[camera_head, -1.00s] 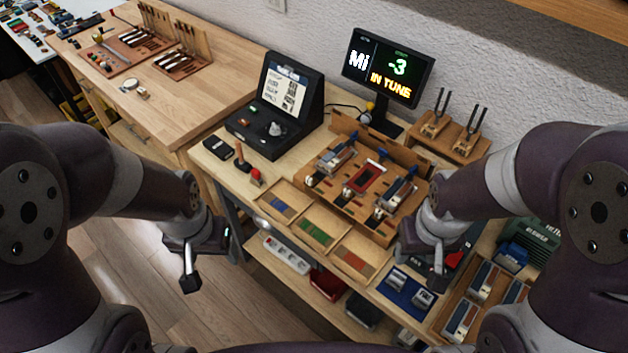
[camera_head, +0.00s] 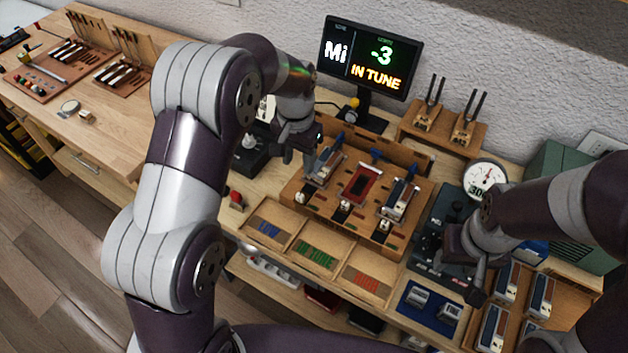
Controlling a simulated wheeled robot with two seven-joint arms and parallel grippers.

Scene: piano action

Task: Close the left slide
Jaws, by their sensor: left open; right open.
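The wooden piano action fixture (camera_head: 350,222) stands on the bench in the middle of the head view. Its left slide (camera_head: 327,167) is a metal unit with a blue tip at the left end of the fixture. My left gripper (camera_head: 309,160) is at the back left of the fixture, right beside the left slide; whether they touch cannot be told. Its fingers are small and partly dark, and my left arm hides things behind it. My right gripper (camera_head: 476,283) is open and empty, low over the dark device right of the fixture.
A monitor (camera_head: 368,60) reading "Mi -3 IN TUNE" stands behind the fixture. Tuning forks on a wooden stand (camera_head: 442,128) are at the back right. Three labelled trays (camera_head: 318,252) lie in front. A round dial (camera_head: 485,178) stands at the right.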

